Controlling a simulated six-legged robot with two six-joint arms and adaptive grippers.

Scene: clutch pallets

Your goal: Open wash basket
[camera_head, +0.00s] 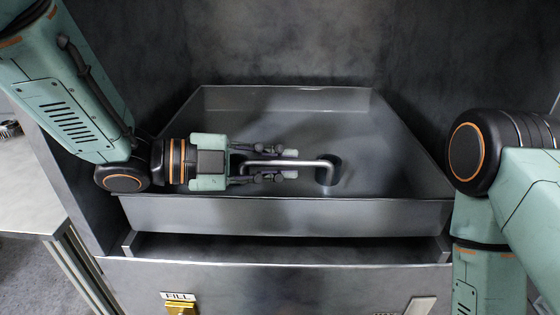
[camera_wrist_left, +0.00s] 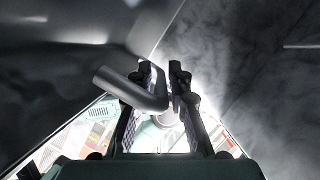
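The wash basket (camera_head: 300,213) is a wide, shallow grey metal tray with sloping sides, set in a dark metal cabinet. A bent metal handle (camera_head: 318,163) stands at its middle; it also shows in the left wrist view (camera_wrist_left: 125,86). My left gripper (camera_head: 288,164) comes in from the left with its fingers on either side of the handle's bar. The fingers are apart, and narrow gaps show between them and the bar. In the left wrist view the gripper (camera_wrist_left: 162,85) has the handle crossing at its fingers. My right gripper is out of view.
Below the basket is a metal front panel (camera_head: 265,285) with a yellow part (camera_head: 180,306) under a FILL label (camera_head: 178,296) and a grey plate (camera_head: 418,307). A metal table (camera_head: 30,200) stands at the left. My right arm fills the right side. The cabinet walls rise around the basket.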

